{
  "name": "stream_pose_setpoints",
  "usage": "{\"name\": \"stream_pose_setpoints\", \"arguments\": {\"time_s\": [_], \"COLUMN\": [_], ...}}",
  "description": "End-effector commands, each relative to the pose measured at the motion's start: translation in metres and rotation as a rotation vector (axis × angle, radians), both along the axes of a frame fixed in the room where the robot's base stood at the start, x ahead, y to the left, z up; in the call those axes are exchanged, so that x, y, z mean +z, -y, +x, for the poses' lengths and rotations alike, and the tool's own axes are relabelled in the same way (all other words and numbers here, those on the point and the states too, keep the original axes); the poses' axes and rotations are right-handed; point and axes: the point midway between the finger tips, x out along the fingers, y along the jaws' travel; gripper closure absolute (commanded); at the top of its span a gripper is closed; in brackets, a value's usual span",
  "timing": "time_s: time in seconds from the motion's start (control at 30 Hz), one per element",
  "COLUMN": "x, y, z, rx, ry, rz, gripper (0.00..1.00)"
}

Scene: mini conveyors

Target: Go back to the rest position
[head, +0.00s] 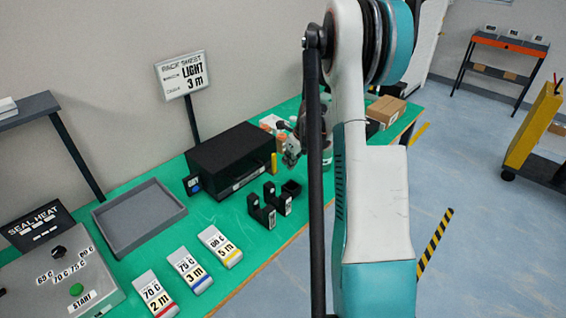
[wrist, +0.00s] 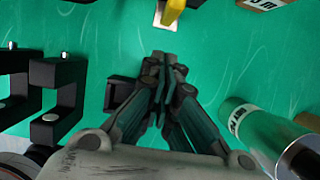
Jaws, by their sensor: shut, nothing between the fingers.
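My gripper (wrist: 163,62) is shut and empty in the wrist view, its fingers together above the green table top (wrist: 215,65). In the head view my gripper (head: 291,155) shows small beside the black box, partly hidden by my own arm. My arm fills the middle right of the head view and hides part of the table behind it.
Black holders (head: 262,212) stand below the gripper; they also show at left in the wrist view (wrist: 60,95). A yellow post (head: 274,163) is near the black box (head: 225,165). A silver-green cylinder (wrist: 262,130) lies close at right. The grey tray (head: 110,213) is empty.

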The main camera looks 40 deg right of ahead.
Motion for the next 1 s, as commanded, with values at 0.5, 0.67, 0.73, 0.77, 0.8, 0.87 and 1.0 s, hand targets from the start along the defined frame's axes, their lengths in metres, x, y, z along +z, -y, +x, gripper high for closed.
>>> {"name": "stream_pose_setpoints", "arguments": {"time_s": [0.5, 0.67, 0.73, 0.77, 0.8, 0.87, 1.0], "x": [0.088, 0.092, 0.091, 0.091, 0.091, 0.093, 0.112], "y": [0.0, 0.0, 0.0, 0.0, 0.0, -0.003, -0.036], "z": [-0.02, -0.021, -0.021, -0.021, -0.021, -0.02, -0.011], "rx": [0.002, 0.002, 0.002, 0.002, 0.003, 0.019, 0.189], "ry": [-0.002, -0.002, -0.002, -0.002, -0.002, -0.001, 0.008], "rz": [0.0, 0.0, 0.0, 0.0, 0.0, -0.006, -0.074], "gripper": [1.0, 1.0, 1.0, 1.0, 1.0, 1.0, 1.0]}}
